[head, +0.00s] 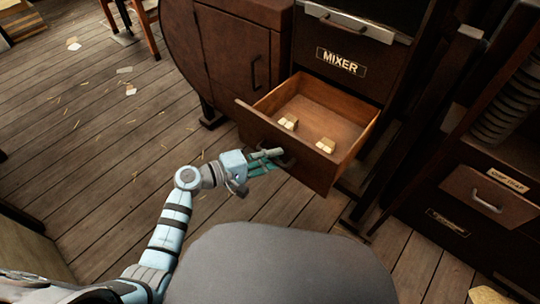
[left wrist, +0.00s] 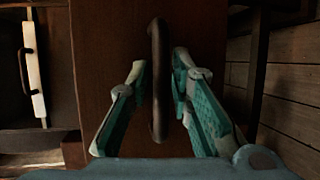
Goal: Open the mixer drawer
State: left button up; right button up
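The mixer drawer (head: 315,175) is pulled well out of the cabinet below the MIXER label (head: 341,61). Its inside shows, with small pale blocks (head: 288,122) and (head: 326,145) on its floor. My left gripper (head: 273,161) is at the drawer's front, at the dark handle (head: 289,160). In the left wrist view the handle (left wrist: 157,85) stands between the two fingers (left wrist: 159,72), with a narrow gap on each side, so the gripper looks open around it. My right gripper is not in view.
A cabinet door with a handle (head: 254,72) is left of the drawer. Another drawer with a metal handle (head: 487,203) is at the right. A grey rounded shape fills the bottom middle. The plank floor (head: 100,130) at left is mostly clear, with scattered scraps.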

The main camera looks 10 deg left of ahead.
pick_arm(q)
jog(key=shift+a, duration=0.15)
jog(key=v, duration=1.2)
